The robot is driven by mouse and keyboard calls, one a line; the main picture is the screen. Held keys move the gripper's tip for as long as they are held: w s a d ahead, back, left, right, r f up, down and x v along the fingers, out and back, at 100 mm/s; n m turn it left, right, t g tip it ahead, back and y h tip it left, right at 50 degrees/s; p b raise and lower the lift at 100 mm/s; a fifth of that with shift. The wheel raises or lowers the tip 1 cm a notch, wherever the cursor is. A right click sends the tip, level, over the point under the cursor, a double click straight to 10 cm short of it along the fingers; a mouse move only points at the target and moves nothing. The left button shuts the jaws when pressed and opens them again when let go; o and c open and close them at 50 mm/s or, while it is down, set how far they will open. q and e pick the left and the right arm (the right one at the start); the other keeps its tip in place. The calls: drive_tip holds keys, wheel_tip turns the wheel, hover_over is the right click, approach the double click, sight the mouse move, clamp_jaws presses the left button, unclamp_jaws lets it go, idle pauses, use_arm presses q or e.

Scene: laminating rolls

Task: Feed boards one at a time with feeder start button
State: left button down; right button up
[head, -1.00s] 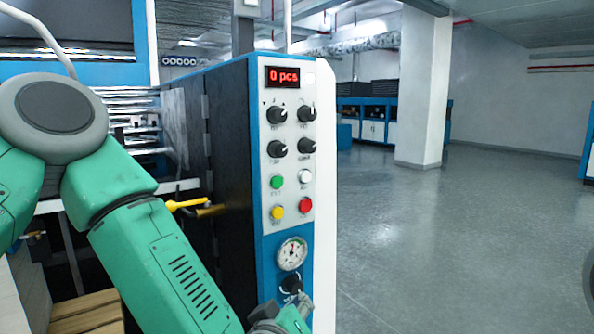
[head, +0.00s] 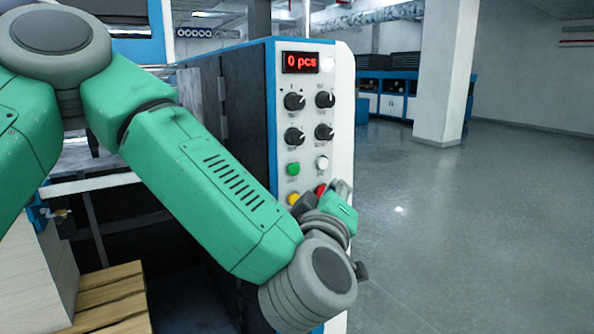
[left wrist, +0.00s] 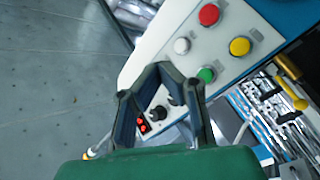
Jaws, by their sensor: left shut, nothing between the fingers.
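The feeder's control panel (head: 308,130) carries a green button (head: 293,168), a white button (head: 322,162), a yellow button (head: 293,198) and a red button (head: 320,189). The display (head: 302,62) reads 0 pcs. My left gripper (head: 322,197) is shut and empty in front of the panel, by the yellow and red buttons, partly covering them. In the left wrist view its fingertips (left wrist: 160,67) are left of the green button (left wrist: 206,75) and below the white one (left wrist: 182,46). Contact with a button cannot be told. My right gripper is not in view.
Several black knobs (head: 294,101) sit above the buttons. Wooden slats (head: 110,298) lie at the lower left beside the machine. A yellow handle (left wrist: 290,92) sticks out near the panel in the left wrist view. The floor (head: 450,230) to the right is clear.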

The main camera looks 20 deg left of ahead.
sight(294, 169)
use_arm(q)
drive_tip(key=shift+w+a, duration=0.9)
drive_tip(key=shift+a, duration=0.25)
drive_tip(key=shift+w+a, duration=0.85)
drive_tip(key=shift+a, duration=0.35)
drive_tip(key=shift+w+a, duration=0.9)
drive_tip(key=shift+a, duration=0.25)
drive_tip(key=shift+w+p, duration=0.1)
drive_tip(key=shift+p, duration=0.2)
drive_tip(key=shift+w+a, duration=0.1)
drive_tip(key=shift+a, duration=0.15)
drive_tip(key=shift+w+a, duration=0.3)
drive_tip(key=shift+a, duration=0.05)
drive_tip(key=shift+s+d, duration=0.1)
drive_tip(key=shift+d, duration=0.05)
drive_tip(key=shift+s+d, duration=0.45)
drive_tip(key=shift+d, duration=0.05)
